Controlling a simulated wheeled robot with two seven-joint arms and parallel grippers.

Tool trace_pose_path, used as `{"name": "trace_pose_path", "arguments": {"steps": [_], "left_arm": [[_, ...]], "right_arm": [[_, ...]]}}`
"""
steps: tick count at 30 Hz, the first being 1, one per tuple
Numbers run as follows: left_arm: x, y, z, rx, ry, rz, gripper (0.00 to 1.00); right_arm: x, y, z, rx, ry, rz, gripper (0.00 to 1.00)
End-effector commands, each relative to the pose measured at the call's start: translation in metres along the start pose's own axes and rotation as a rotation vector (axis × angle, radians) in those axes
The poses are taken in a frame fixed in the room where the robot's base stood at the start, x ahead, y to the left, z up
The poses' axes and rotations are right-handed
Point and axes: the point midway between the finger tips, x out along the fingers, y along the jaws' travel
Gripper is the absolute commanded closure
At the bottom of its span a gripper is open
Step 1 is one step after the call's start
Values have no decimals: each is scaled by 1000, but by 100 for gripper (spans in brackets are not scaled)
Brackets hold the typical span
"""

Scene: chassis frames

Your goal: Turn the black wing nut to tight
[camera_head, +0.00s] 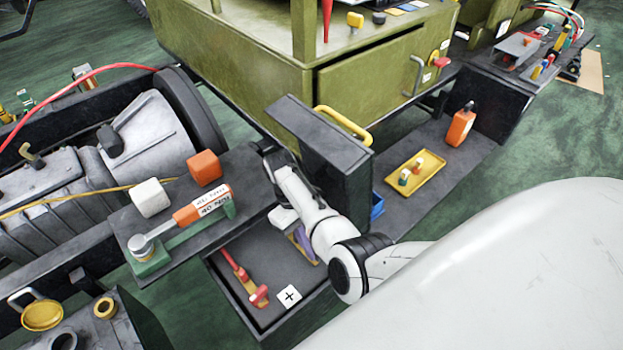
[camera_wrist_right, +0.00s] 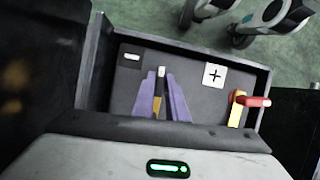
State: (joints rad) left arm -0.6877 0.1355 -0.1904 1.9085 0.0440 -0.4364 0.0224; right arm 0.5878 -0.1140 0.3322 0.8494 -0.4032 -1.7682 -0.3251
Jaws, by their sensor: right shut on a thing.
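My right arm reaches over an open dark tray (camera_head: 252,308). My right gripper (camera_head: 303,245) points down into it, partly covered by the arm. In the right wrist view its two purplish fingers (camera_wrist_right: 160,78) are close together around something dark above a yellow piece (camera_wrist_right: 157,107). This appears to be the black wing nut, mostly hidden between the fingers. A minus label (camera_wrist_right: 131,60) lies beside it. A red handle (camera_head: 258,294) on a yellow clamp sits near the plus label (camera_head: 289,297), clear of the gripper. The nut's angle cannot be told. My left gripper is not in view.
A tall dark box (camera_head: 343,180) with a yellow handle (camera_head: 343,126) stands close beside my right arm. A dark shelf left of it holds an orange torque tool (camera_head: 203,206), an orange block (camera_head: 204,167) and a white block (camera_head: 150,197). A yellow tray (camera_head: 415,173) lies to the right.

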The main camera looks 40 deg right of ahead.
Motion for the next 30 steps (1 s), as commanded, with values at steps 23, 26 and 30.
{"name": "trace_pose_path", "arguments": {"steps": [23, 26, 30], "left_arm": [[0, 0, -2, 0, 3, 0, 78], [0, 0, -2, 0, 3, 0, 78], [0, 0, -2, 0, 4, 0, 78]], "right_arm": [[-2, 1, -1, 110, 4, -46, 100], [-2, 1, -1, 110, 4, -45, 77], [-1, 1, -1, 110, 3, -45, 69]]}}
